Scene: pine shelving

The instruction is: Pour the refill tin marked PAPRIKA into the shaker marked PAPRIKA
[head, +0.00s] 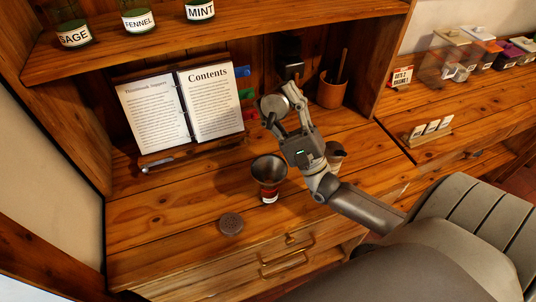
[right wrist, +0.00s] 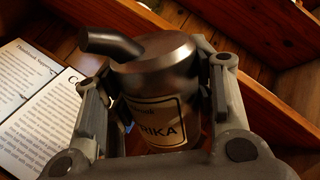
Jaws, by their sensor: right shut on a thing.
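My right gripper (head: 284,106) is shut on the metal refill tin (head: 272,104) and holds it up above the desk, behind the funnel. In the right wrist view the tin (right wrist: 155,85) has a dark spout pointing left and a label reading "RIKA", its start hidden. A dark funnel (head: 269,166) sits in the top of a small shaker (head: 268,195) with a red and white label, too small to read. A round perforated lid (head: 231,224) lies on the desk in front left of the shaker. My left gripper is not in view.
An open book (head: 188,105) stands on a stand at the back. A pot (head: 332,91) with utensils is at the back right. A small pale vessel (head: 335,152) stands partly behind my wrist. Jars marked SAGE, FENNEL and MINT (head: 200,10) are on the shelf above. The desk's left front is clear.

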